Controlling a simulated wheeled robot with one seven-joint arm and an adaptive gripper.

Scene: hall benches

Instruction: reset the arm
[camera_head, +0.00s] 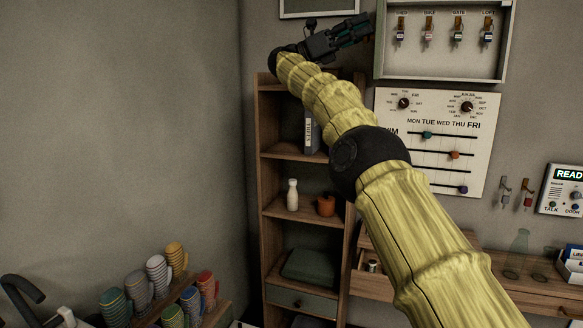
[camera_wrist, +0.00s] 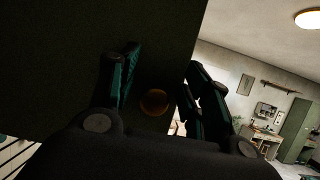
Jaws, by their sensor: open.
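My yellow arm reaches up across the head view, from the lower right to the top of the wooden shelf. My gripper (camera_head: 355,32) is at the top of that view, just left of the key cabinet (camera_head: 443,78), pointing right. In the wrist view my gripper (camera_wrist: 160,75) shows its two dark fingers with green pads spread apart, with nothing held between them. A dark surface fills the upper left of the wrist view, with a round brownish spot (camera_wrist: 154,102) seen between the fingers. I cannot tell what that spot is.
The shelf (camera_head: 262,150) holds a white bottle (camera_head: 292,195) and an orange pot (camera_head: 326,205). A panel with dials and sliders (camera_head: 480,170) hangs below the key cabinet. Striped cups (camera_head: 175,258) stand at the lower left. A bench (camera_head: 540,303) runs along the right.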

